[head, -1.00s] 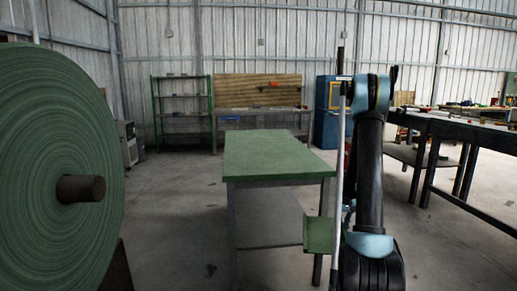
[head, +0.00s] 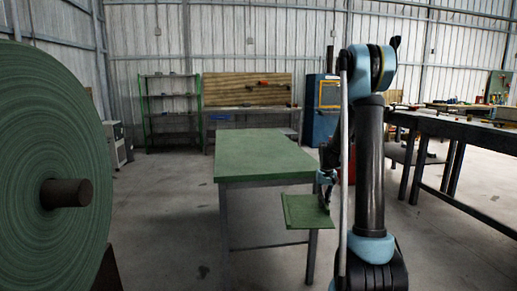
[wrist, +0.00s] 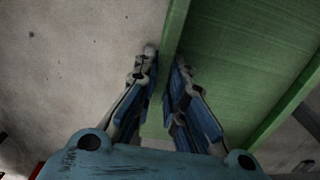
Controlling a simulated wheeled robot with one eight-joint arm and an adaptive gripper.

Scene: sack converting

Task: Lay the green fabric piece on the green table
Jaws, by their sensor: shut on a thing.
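The green fabric piece (head: 303,211) is a small flat panel in the head view. It hangs out in front of the green table (head: 265,152), near its front right corner, and appears lower than the tabletop in the picture. My gripper (head: 325,196) is shut on the right side of the piece. In the wrist view my gripper (wrist: 165,75) has its two fingers on either side of a light green edge, with a wide green surface to the right. The tabletop is bare.
A large green roll (head: 45,150) on a dark spindle stands at the left. A dark workbench (head: 460,135) stands at the right. Green shelves (head: 168,105) and a blue cabinet (head: 322,112) are at the back. Concrete floor (head: 170,225) lies open left of the table.

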